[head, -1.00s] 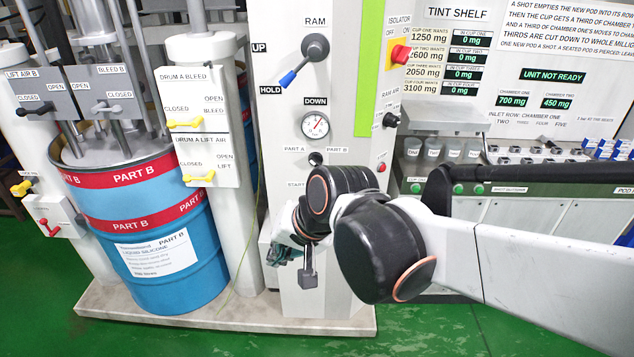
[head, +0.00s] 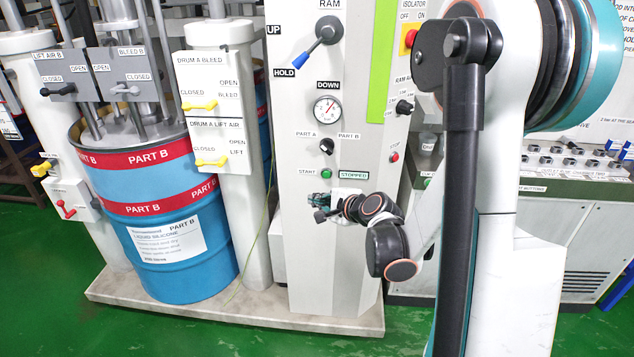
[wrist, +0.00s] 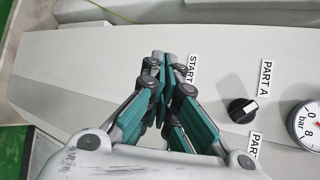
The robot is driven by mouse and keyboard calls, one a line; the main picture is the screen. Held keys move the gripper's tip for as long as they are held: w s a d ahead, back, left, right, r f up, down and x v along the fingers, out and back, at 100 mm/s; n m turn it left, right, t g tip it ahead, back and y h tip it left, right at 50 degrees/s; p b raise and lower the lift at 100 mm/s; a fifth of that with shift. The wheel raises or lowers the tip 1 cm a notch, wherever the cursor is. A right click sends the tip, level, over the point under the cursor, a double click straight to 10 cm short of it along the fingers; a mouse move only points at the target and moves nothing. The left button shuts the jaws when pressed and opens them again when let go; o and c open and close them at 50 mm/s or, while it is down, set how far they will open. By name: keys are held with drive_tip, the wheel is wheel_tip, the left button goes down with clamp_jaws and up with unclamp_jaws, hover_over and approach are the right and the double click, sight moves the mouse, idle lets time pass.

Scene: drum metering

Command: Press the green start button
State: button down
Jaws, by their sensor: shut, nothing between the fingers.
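The green start button (head: 326,173) is on the grey control column (head: 300,240), right of its START label (head: 307,172) and left of a display reading STOPPED (head: 353,175). My gripper (head: 317,206) is in front of the column, just below the button in the head view. In the wrist view, my gripper (wrist: 160,62) is shut and empty, its teal fingers meeting beside the START label (wrist: 192,72). The button is hidden behind the fingers there. I cannot tell whether the fingertips touch the panel.
A black part selector (head: 327,146) and a pressure gauge (head: 327,109) sit above the button. A red stop button (head: 394,157) is to the right. The blue Part B drum (head: 170,270) stands left. My arm covers much of the right.

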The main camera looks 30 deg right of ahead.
sight(326, 174)
drive_tip(key=shift+d, duration=0.15)
drive_tip(key=shift+w+d+p, duration=0.15)
drive_tip(key=shift+w+d, duration=0.65)
drive_tip(key=shift+w, duration=0.4)
drive_tip(key=shift+w+d+p, duration=0.1)
drive_tip(key=shift+w+d, duration=0.75)
drive_tip(key=shift+w, duration=0.35)
drive_tip(key=shift+w+d+p, duration=0.15)
drive_tip(key=shift+w+d, duration=0.65)
drive_tip(key=shift+w, duration=0.4)
drive_tip(key=shift+w, duration=0.1)
drive_tip(key=shift+w+d, duration=0.2)
drive_tip(key=shift+w, duration=0.05)
drive_tip(key=shift+w+d, duration=0.25)
drive_tip(key=shift+w, duration=0.1)
drive_tip(key=shift+s+a, duration=0.1)
drive_tip(key=shift+s, duration=0.05)
drive_tip(key=shift+s+a+b, duration=0.35)
drive_tip(key=shift+s, duration=0.2)
